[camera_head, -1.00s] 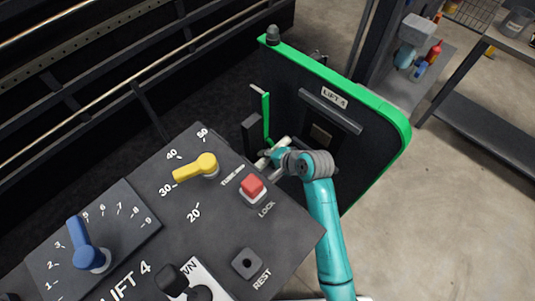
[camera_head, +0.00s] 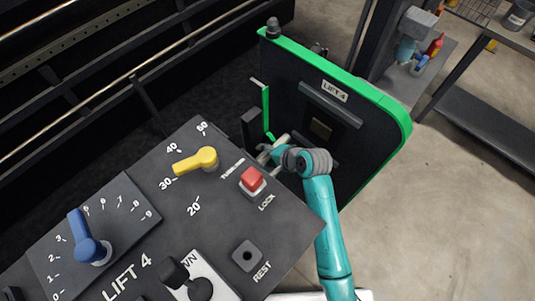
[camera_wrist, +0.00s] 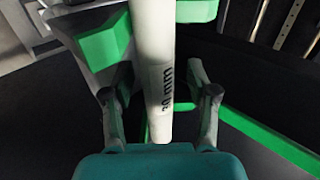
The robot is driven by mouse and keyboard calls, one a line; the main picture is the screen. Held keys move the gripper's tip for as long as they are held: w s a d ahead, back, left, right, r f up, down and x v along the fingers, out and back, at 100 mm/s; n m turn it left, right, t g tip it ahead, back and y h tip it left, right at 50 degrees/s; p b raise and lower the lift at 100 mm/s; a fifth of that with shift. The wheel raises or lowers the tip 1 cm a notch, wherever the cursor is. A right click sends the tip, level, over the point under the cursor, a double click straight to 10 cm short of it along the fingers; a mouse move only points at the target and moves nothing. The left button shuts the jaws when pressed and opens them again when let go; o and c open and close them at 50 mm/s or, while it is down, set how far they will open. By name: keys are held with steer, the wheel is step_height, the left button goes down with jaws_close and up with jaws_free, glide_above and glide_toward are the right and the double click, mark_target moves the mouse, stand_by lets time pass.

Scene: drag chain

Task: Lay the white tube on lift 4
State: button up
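The white tube (camera_wrist: 153,60) runs up the middle of the wrist view, with "mm" lettering near its close end. My gripper (camera_wrist: 160,95) has one finger on each side of the tube, with a visible gap on both sides, so it is open around it. Green blocks (camera_wrist: 107,42) lie beside the tube and partly behind it; contact with them cannot be told. In the head view my gripper (camera_head: 267,153) is low beside lift 4 (camera_head: 372,92), a dark panel with a green rim. A short piece of the tube (camera_head: 283,139) shows there, the rest hidden.
The dark control console (camera_head: 215,232) is just left of my gripper, with a red lock button (camera_head: 252,179), a yellow lever (camera_head: 198,162) and a blue lever (camera_head: 84,242). A green upright (camera_head: 266,110) stands close behind the gripper. Shelving (camera_head: 495,112) is at the right.

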steer(key=v, duration=1.2)
stand_by(0.6)
